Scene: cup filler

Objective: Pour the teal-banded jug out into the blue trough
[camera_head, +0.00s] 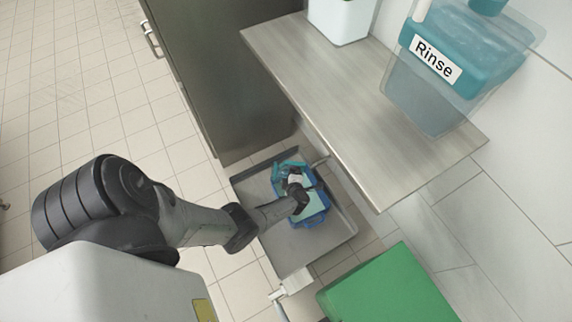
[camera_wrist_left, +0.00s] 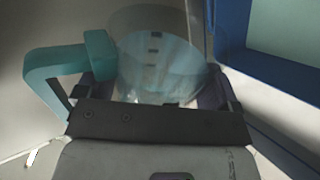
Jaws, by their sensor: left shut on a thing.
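My left gripper (camera_head: 298,186) reaches down over the grey tray. The left wrist view shows its fingers (camera_wrist_left: 155,90) shut around a clear jug (camera_wrist_left: 155,55) with a teal handle (camera_wrist_left: 70,62) on the left. A bit of teal (camera_head: 279,172) shows beside the gripper in the head view. The blue trough (camera_head: 317,219) lies under and around the gripper there, with a pale inside. Its blue wall (camera_wrist_left: 232,40) stands right of the jug in the wrist view. The jug's tilt and its contents I cannot tell. My right gripper is not in view.
The grey tray (camera_head: 298,262) sits low beside a steel counter (camera_head: 350,110). A green block (camera_head: 390,290) stands near it at the lower right. A teal container labelled Rinse (camera_head: 465,50) and a white pot (camera_head: 340,22) are at the top. Tiled floor is open at left.

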